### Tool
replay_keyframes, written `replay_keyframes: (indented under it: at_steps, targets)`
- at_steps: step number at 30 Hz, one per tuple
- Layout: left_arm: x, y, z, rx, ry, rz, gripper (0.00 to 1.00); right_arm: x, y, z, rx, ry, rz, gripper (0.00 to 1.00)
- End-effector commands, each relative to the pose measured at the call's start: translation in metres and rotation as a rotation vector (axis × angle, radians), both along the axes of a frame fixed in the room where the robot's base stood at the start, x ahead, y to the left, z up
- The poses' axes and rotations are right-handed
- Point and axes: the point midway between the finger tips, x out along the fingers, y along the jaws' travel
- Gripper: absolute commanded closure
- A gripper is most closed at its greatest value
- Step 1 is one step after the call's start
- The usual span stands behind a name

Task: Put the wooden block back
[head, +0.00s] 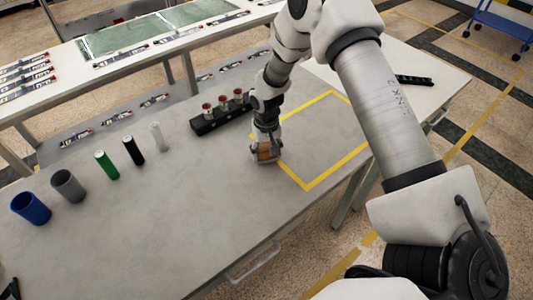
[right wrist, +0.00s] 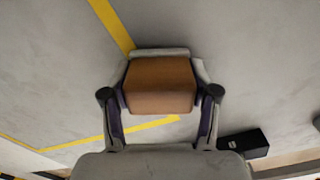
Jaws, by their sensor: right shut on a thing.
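The wooden block (head: 266,152) is a brown, box-shaped piece just above or on the grey table, by the left edge of a yellow taped outline (head: 306,187). My right gripper (head: 265,156) is shut on it from above. In the right wrist view the block (right wrist: 160,86) sits between the two fingers, and yellow tape (right wrist: 112,25) runs behind it. I cannot tell whether the block touches the table. The lower part of the block is partly hidden by the fingers.
A black rack (head: 205,126) with red-and-white pieces stands behind my right gripper. To the left stand a blue cup (head: 31,208), a grey cup (head: 68,185) and green, black and white cylinders. The inside of the taped outline looks clear. A dark tool (head: 413,80) lies at the back right.

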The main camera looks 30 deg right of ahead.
Motion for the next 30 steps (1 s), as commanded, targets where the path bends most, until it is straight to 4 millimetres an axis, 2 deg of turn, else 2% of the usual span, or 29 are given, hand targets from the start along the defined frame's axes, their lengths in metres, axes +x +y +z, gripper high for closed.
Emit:
replay_keyframes:
  at_steps: [3, 4, 6, 15, 18, 23, 30]
  targets:
    - [0.000, 0.000, -0.001, 0.000, 0.000, 0.000, 0.28, 0.000, 0.000, -0.003, 0.000, 0.001, 0.000, 0.68]
    - [0.000, 0.000, -0.001, 0.000, 0.000, 0.000, 0.28, 0.000, 0.000, -0.003, 0.000, 0.000, 0.000, 0.37]
    - [0.000, 0.000, -0.001, 0.000, 0.000, 0.000, 0.28, 0.000, 0.000, -0.003, 0.000, 0.000, 0.000, 0.15]
    - [0.000, 0.000, 0.000, 0.000, 0.001, 0.000, 0.28, 0.000, 0.000, -0.002, 0.000, 0.000, 0.000, 0.15]
    - [0.000, 0.000, 0.003, 0.000, 0.001, 0.000, 0.28, 0.000, 0.000, 0.004, 0.000, 0.000, 0.000, 0.15]
    - [0.000, 0.000, 0.030, 0.000, 0.001, 0.000, 0.28, 0.000, 0.000, 0.033, 0.000, -0.001, 0.000, 0.15]
    - [0.000, 0.000, 0.086, 0.000, 0.000, 0.000, 0.28, 0.000, 0.000, 0.097, 0.000, 0.000, -0.001, 0.15]
